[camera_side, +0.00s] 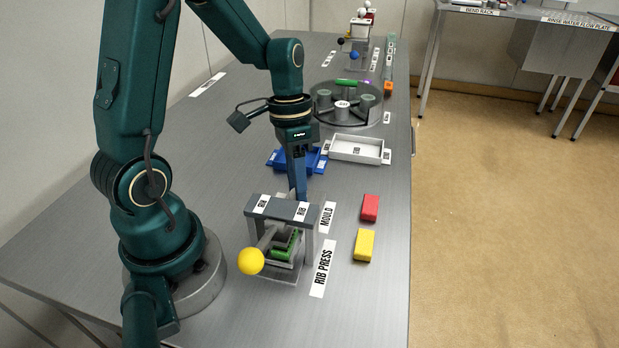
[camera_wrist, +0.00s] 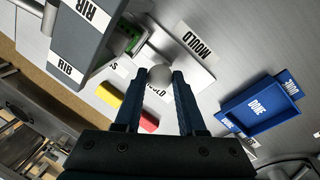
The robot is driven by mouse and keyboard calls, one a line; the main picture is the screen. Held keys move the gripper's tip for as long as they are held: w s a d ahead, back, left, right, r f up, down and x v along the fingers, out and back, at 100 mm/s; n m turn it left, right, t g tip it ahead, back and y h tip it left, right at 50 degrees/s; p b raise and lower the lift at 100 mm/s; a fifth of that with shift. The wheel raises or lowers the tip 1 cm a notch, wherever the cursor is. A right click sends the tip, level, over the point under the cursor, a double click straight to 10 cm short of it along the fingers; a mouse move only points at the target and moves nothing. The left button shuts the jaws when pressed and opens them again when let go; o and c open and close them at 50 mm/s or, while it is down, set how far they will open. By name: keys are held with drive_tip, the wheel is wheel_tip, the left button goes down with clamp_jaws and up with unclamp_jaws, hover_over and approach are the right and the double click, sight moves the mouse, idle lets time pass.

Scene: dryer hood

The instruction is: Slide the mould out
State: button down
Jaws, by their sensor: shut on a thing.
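The rib press (camera_side: 283,209) stands on the bench, a grey bridge with two RIB labels; it also shows in the wrist view (camera_wrist: 85,45). Under it sits the mould with a green piece (camera_side: 285,247) in it. In the wrist view the green piece (camera_wrist: 130,36) shows beside the press, partly hidden by it. A pale round knob (camera_wrist: 160,76) sticks out on the mould's side. My gripper (camera_wrist: 160,78) is shut on this knob, one blue finger on each side. In the side view my gripper (camera_side: 298,190) reaches down behind the press, and its fingertips are hidden.
A lever with a yellow ball (camera_side: 251,261) juts out at the press's front. A red block (camera_side: 370,208) and a yellow block (camera_side: 364,246) lie to the right. A blue DONE tray (camera_wrist: 262,105) and a white tray (camera_side: 356,149) stand behind, before a round turntable (camera_side: 345,117).

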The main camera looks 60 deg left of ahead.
drive_tip(key=shift+w+a, duration=3.55)
drive_tip(key=shift+w, duration=0.1)
drive_tip(key=c, duration=0.5)
unclamp_jaws()
drive_tip(key=shift+s, duration=0.1)
drive_tip(key=r, duration=0.3)
drive_tip(key=a+r, duration=0.1)
drive_tip(key=r, duration=0.1)
drive_tip(key=shift+d, duration=0.1)
